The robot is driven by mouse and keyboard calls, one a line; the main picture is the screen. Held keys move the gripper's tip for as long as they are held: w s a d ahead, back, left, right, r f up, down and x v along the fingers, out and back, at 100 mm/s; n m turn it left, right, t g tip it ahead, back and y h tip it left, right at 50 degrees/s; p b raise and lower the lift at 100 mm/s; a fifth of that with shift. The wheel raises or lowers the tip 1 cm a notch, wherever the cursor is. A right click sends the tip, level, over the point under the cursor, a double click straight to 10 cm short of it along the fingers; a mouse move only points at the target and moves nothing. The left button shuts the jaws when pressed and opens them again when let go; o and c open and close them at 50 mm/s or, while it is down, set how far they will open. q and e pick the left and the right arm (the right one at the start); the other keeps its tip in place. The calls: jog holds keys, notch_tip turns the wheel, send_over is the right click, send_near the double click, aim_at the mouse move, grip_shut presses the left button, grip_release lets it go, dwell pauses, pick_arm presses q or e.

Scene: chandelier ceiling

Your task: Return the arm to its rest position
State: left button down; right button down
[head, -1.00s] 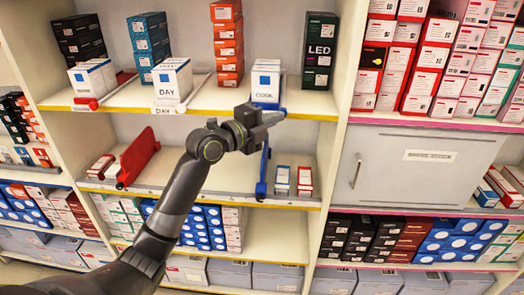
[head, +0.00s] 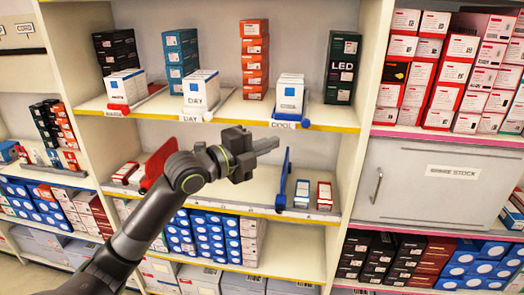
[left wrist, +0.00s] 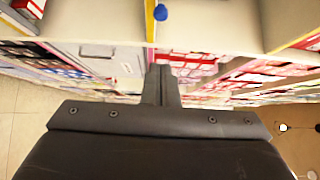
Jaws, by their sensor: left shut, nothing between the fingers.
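My left arm reaches in from the lower left of the head view. Its dark gripper (head: 266,146) points right, in front of the middle shelves and below the box marked COOL (head: 290,96). In the left wrist view the two fingers (left wrist: 161,84) lie together, shut with nothing between them. The gripper looks apart from the shelves and boxes. My right gripper is not in view.
An upper shelf (head: 232,112) holds stacked bulb boxes and white boxes marked DAY (head: 201,92). The shelf below has a red divider (head: 160,163), a blue divider (head: 284,178) and small boxes. A grey cabinet door (head: 420,185) stands at right.

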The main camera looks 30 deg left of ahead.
pick_arm(q)
jog(key=shift+v, duration=0.75)
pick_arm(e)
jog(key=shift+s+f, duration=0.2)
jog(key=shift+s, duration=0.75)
